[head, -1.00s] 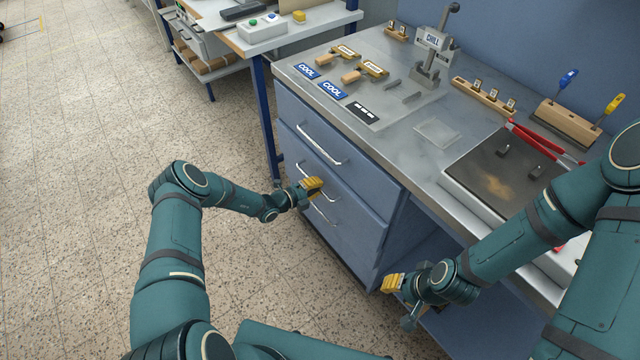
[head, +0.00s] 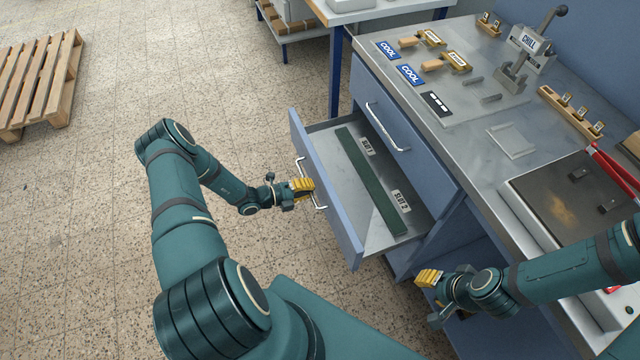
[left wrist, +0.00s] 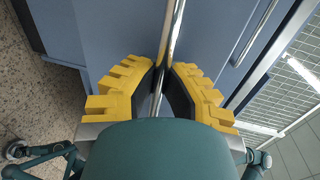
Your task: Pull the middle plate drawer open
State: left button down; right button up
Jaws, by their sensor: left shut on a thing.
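The middle plate drawer (head: 328,193) stands well open from the blue cabinet, in the head view. My left gripper (head: 303,188) is shut on the drawer's silver bar handle (head: 319,202). In the left wrist view its yellow fingers (left wrist: 160,85) sit on both sides of the handle bar (left wrist: 172,35). My right gripper (head: 428,278) hangs in front of the cabinet, clear of the drawer; its finger gap is not clear.
The upper drawer (head: 400,125) is shut above the open one. The worktop holds COOL signs (head: 410,75), a CHILL press (head: 525,50) and a dark plate (head: 565,200). A wooden pallet (head: 40,85) lies at the far left. The floor left of the drawer is clear.

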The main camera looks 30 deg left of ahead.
pick_arm(q)
jog(key=shift+s+a, duration=0.15)
jog(key=c, duration=1)
grip_release()
jog(key=v, duration=1.2)
